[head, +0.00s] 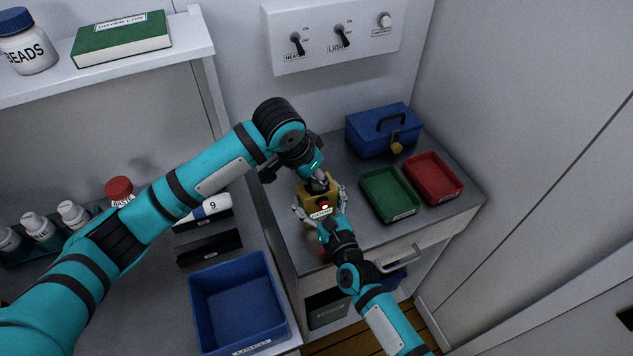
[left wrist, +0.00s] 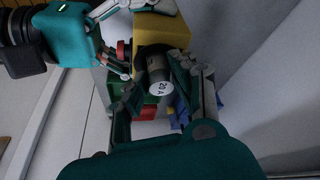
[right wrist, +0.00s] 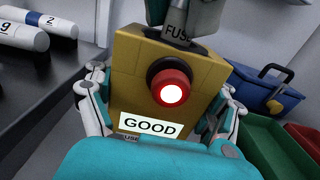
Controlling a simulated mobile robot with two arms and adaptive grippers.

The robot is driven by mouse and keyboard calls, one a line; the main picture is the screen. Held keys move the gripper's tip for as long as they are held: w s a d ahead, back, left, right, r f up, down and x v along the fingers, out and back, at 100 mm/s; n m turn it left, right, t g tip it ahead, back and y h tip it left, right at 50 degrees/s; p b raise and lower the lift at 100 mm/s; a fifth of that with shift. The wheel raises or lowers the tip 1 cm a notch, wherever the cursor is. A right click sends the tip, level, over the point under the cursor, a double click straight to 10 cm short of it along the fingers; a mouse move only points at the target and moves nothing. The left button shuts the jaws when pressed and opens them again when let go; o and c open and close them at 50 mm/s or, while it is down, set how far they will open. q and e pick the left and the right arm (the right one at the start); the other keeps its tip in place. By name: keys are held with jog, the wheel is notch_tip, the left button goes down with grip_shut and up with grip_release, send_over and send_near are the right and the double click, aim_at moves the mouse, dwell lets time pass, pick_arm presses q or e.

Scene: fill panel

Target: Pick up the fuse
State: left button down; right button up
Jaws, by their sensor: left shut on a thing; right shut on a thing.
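The fuse (left wrist: 158,72) is a dark and grey cylinder whose light end reads "20 A". My left gripper (head: 318,180) is shut on it, with a finger on either side in the left wrist view (left wrist: 165,95). In the right wrist view the fuse (right wrist: 178,32), marked "FUSE", is upright at the top of a yellow box (right wrist: 130,75); whether it is seated there is hidden. The box has a lit red button (right wrist: 170,87) and a "GOOD" label. My right gripper (head: 322,215) is shut on the box, with fingers along both its sides.
A green tray (head: 390,193), a red tray (head: 433,178) and a blue toolbox (head: 383,130) stand on the counter right of the box. A blue bin (head: 238,305) is at lower left. A switch panel (head: 335,35) is on the wall. An open drawer is below the counter.

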pick_arm(q)
jog(key=shift+r, duration=0.1)
notch_tip(320, 180, up, 10)
jog(key=shift+f, duration=0.1)
dwell(0.3)
pick_arm(e)
jog(key=o, duration=1.3)
jog(key=shift+c, duration=0.2)
